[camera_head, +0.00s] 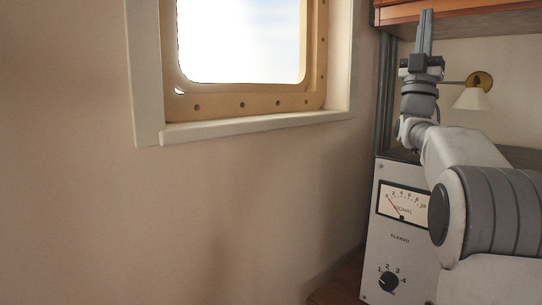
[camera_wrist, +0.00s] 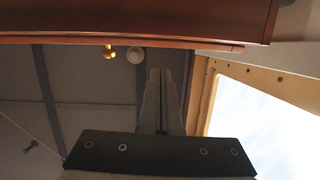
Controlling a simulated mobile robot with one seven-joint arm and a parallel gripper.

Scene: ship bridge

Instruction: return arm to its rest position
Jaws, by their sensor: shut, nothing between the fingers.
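My gripper (camera_head: 425,32) is at the upper right of the head view, at the end of my raised arm, with its fingers pointing up. The fingers are together and hold nothing. In the wrist view the gripper (camera_wrist: 160,74) shows as narrow fingers above a dark plate, pointing toward the underside of a wooden shelf or cabinet. In the head view the fingertips overlap the front edge of this wooden piece (camera_head: 470,18). I cannot tell how much room is between them.
A grey panel with a signal meter (camera_head: 403,203) and a knob (camera_head: 389,281) stands below my arm. A wall lamp (camera_head: 472,98) is right of the gripper. A framed window (camera_head: 242,40) is on the left wall. The space before that wall looks clear.

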